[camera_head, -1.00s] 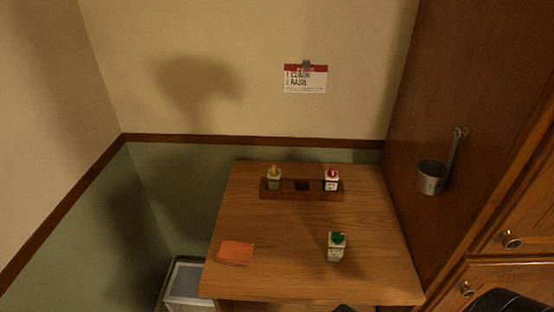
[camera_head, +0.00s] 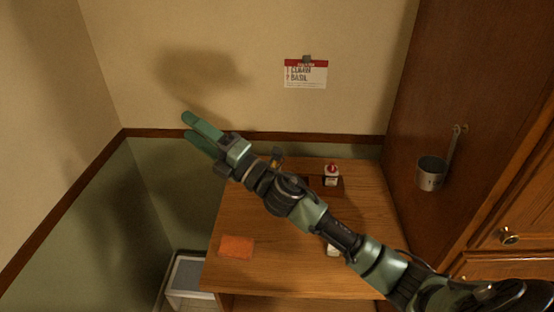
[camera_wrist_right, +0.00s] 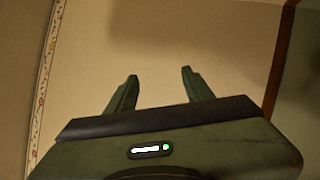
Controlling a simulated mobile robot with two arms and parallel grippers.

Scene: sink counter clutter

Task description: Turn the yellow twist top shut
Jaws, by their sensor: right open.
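My right gripper (camera_head: 188,127) is open and empty in the head view. It is raised in front of the wall, left of the table's back edge, with its fingers pointing up and left. The right wrist view shows its two fingers (camera_wrist_right: 156,92) apart against bare wall. The bottle with the yellow twist top is hidden, or nearly so, behind my right wrist, so I cannot tell how its top stands. The red-topped bottle (camera_head: 331,176) stands in the dark wooden rack, which my arm partly covers. My left gripper is not in view.
My arm crosses the wooden table (camera_head: 285,262) and hides most of the green-topped bottle (camera_head: 333,251). An orange cloth or pad (camera_head: 236,246) lies at the table's left. A card (camera_head: 306,74) hangs on the wall; a metal cup (camera_head: 431,174) hangs on the cabinet at right.

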